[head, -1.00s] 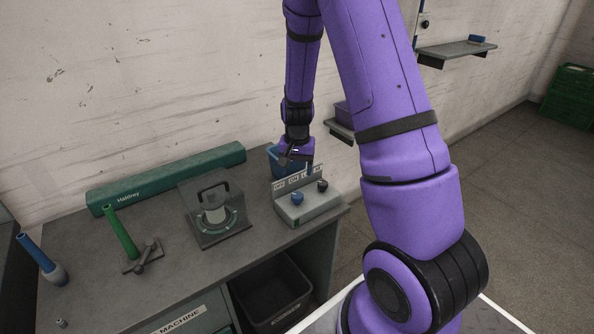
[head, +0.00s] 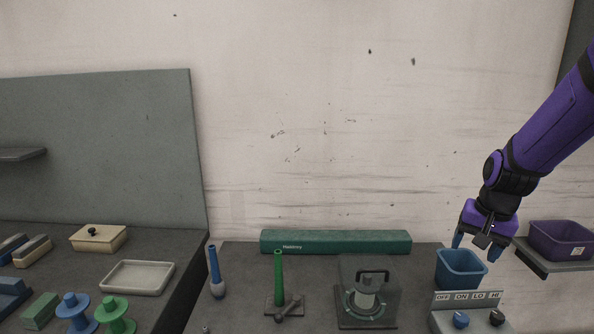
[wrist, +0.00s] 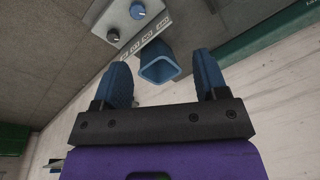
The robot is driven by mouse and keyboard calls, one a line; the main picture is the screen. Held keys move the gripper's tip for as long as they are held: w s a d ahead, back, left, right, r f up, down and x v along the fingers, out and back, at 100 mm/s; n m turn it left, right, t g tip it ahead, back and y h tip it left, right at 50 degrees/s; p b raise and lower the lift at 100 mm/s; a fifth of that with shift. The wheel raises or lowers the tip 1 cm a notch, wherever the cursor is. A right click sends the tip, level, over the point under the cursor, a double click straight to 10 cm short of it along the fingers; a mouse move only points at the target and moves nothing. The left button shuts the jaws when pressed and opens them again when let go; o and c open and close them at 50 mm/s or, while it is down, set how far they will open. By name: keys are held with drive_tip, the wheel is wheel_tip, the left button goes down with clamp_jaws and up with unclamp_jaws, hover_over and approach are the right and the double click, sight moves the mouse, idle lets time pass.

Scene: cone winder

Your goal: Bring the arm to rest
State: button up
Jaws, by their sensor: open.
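My purple arm comes in from the right in the head view. My gripper (head: 478,241) points down, open and empty, above the bench's right end. In the wrist view, the two blue fingers of my gripper (wrist: 165,82) stand wide apart with nothing between them. A blue square bin (head: 461,268) stands just below and beside the fingers in the head view. In the wrist view the blue bin (wrist: 159,66) shows beyond the gap between the fingers. The gripper seems clear of the bin, though the exact gap is hard to tell.
A control box (head: 468,318) with two knobs is in front of the bin. A purple bin (head: 561,240) sits on a wall shelf (head: 552,264) close to the right of my gripper. A guarded unit (head: 366,291), a green post (head: 279,277) and a blue-topped spindle (head: 215,270) stand further left.

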drive_tip(key=s+a+r+n+t, duration=0.1)
drive_tip(key=s+a+r+n, duration=0.2)
drive_tip(key=s+r, duration=0.5)
drive_tip(key=s+a+r+n+t, duration=0.2)
drive_tip(key=s+r, duration=0.6)
drive_tip(key=s, duration=0.5)
drive_tip(key=shift+s+a+r+n, duration=0.3)
drive_tip(key=shift+a+n, duration=0.3)
drive_tip(key=shift+a, duration=0.65)
drive_tip(key=shift+c, duration=0.3)
